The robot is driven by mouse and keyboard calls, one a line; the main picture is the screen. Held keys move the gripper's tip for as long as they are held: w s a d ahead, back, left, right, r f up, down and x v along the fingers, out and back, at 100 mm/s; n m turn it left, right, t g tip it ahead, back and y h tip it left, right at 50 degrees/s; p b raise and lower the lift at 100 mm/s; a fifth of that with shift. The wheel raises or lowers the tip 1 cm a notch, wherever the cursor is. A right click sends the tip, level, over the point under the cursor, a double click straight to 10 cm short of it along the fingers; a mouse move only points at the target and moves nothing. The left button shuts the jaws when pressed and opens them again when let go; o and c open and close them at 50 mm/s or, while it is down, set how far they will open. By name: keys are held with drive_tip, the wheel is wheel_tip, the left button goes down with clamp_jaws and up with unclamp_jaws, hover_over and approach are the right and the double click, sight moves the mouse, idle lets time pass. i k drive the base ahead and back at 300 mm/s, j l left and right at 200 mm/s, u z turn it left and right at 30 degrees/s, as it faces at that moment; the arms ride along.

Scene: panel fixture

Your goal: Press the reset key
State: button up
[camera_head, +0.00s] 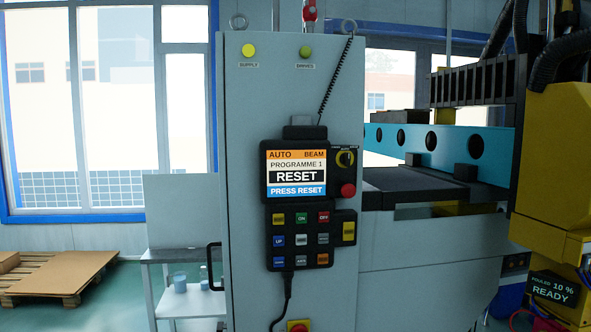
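A black control pendant (267,209) hangs on the front of a tall grey cabinet (249,120). Its screen (296,173) reads "AUTO", "BEAM", "PROGRAMME 1", "RESET" and "PRESS RESET". Below the screen is a keypad with small keys in three rows: yellow (278,218), green, red; blue, grey, grey; blue, grey, orange (323,259). A larger yellow key (349,231) is at the right. The small labels are mostly too blurred for me to tell which key is reset. My gripper is not in view, and nothing covers the keys.
A yellow machine (555,150) stands at right, with a blue beam (400,138) behind. A small table (190,255) and a pallet (60,275) are at left.

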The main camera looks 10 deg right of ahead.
sight(278, 219)
drive_tip(key=i+j+z, duration=0.25)
drive_tip(key=j, duration=0.25)
drive_tip(key=j+z, duration=0.25)
drive_tip(key=j, duration=0.3)
drive_tip(key=i+j+z, duration=0.1)
drive_tip(key=j+z, duration=0.15)
drive_tip(key=j, duration=0.3)
